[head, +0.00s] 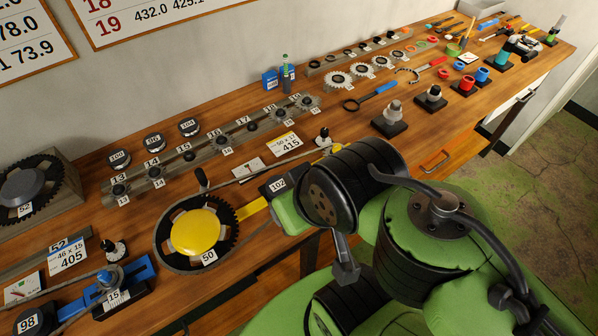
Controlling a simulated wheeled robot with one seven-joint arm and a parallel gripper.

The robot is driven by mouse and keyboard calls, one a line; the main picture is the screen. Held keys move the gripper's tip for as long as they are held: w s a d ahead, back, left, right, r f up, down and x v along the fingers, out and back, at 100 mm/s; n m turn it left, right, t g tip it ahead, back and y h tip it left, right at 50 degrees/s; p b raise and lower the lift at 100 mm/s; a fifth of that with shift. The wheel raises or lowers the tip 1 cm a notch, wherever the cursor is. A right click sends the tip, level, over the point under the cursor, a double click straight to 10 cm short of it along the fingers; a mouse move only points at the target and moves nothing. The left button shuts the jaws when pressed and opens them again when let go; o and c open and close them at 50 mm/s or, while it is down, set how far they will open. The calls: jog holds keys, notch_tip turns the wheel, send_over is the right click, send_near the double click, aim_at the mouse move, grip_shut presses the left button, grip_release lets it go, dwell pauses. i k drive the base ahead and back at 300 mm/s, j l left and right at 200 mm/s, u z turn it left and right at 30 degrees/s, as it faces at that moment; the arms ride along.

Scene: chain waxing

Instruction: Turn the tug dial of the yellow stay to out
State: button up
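The yellow stay (256,206) runs right from the chainring marked 50 (231,228), which has a yellow disc (195,231), and goes behind my arm. A yellow piece (327,150) shows beyond the arm, close to a small black knob on a white dial (323,138). This looks like the tug dial, but its markings are too small to read. My green and black arm covers the stay's right part and the bench front there. My gripper cannot be made out in this view.
A blue stay (139,269) with a similar knob (115,249) is at lower left. A card reading 415 (284,145) lies behind the chain. Sprocket rails (228,139) and tools fill the back of the wooden bench (420,150). Green floor (525,170) lies right.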

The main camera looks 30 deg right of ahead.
aim_at(324, 132)
jog(key=l, duration=0.45)
jog(key=k+l, duration=0.1)
jog(key=l, duration=0.4)
jog(key=i+l, duration=0.1)
jog(key=l, duration=0.4)
jog(key=u, duration=0.05)
